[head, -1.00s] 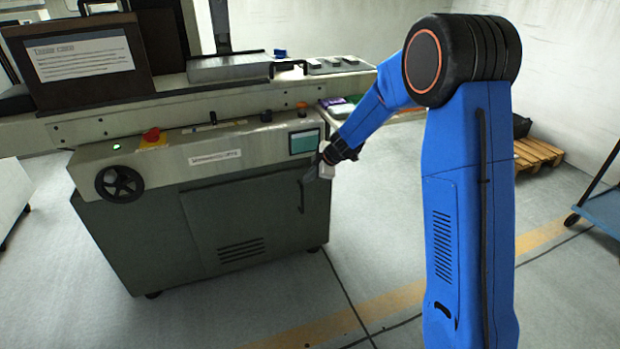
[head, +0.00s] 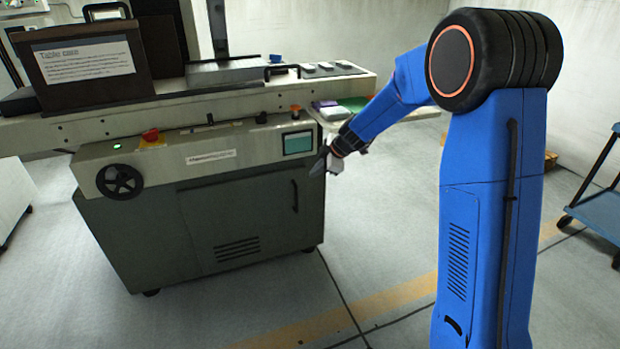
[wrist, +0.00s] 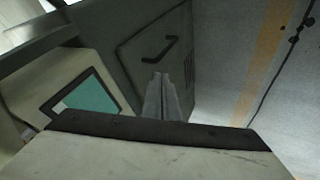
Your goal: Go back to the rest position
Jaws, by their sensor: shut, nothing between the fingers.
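My gripper (head: 322,164) is at the end of my blue arm, in front of the right end of the grey-green machine (head: 250,205) in the head view. It is shut and empty. In the wrist view the shut fingers (wrist: 166,98) point past the machine's cabinet door with its dark handle (wrist: 160,50). A gap to the machine front cannot be judged exactly.
The machine's control panel has a red stop button (head: 151,134), a screen (head: 298,142) and a handwheel (head: 119,181). A blue cart (head: 600,212) stands at the right. Open floor (head: 390,260) lies in front of the machine, with a yellow line.

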